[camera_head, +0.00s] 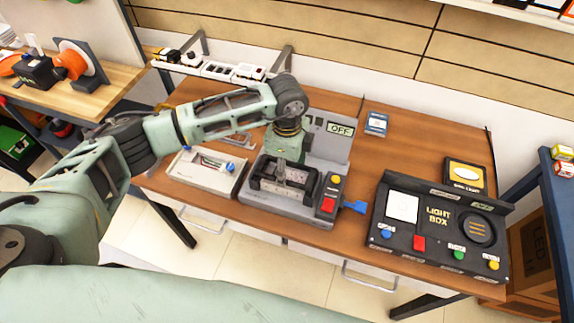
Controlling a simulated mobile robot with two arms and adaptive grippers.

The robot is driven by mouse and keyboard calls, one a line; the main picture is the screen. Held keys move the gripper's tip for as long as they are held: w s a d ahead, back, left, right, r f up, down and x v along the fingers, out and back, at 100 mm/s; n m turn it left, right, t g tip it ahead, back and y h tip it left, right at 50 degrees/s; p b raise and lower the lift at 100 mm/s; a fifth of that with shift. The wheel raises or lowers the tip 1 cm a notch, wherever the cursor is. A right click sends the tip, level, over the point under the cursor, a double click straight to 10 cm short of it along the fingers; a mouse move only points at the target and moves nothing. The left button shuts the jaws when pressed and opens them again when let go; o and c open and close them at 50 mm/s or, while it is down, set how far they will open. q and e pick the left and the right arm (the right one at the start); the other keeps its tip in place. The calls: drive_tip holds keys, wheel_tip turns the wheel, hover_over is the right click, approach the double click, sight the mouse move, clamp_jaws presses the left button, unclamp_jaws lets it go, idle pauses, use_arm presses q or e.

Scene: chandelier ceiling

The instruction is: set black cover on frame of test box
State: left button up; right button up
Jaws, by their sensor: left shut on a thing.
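The grey test box (262,208) stands on the brown table, with a raised back panel reading OFF (340,128). A red button (328,204) and a yellow button sit at its right. My left gripper (290,175) reaches down over the box's middle and is shut on the black cover (283,194). The cover lies at the box's frame. The gripper hides part of both, and I cannot tell whether the cover rests on the frame or is just above it. My right gripper is not in view.
A light box (436,262) with several buttons stands to the right, and a black unit with a yellow panel (465,174) is behind it. A grey tray-like device (202,178) is left of the test box. The brown table (400,149) has free room behind the light box.

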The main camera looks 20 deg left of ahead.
use_arm(q)
drive_tip(key=shift+f, duration=0.2)
drive_tip(key=shift+f, duration=0.2)
idle(0.3)
drive_tip(key=shift+f+b, duration=0.3)
drive_tip(key=shift+b, duration=0.1)
drive_tip(key=shift+f, duration=0.15)
drive_tip(key=shift+f, duration=0.1)
idle(0.5)
drive_tip(key=o, duration=1.2)
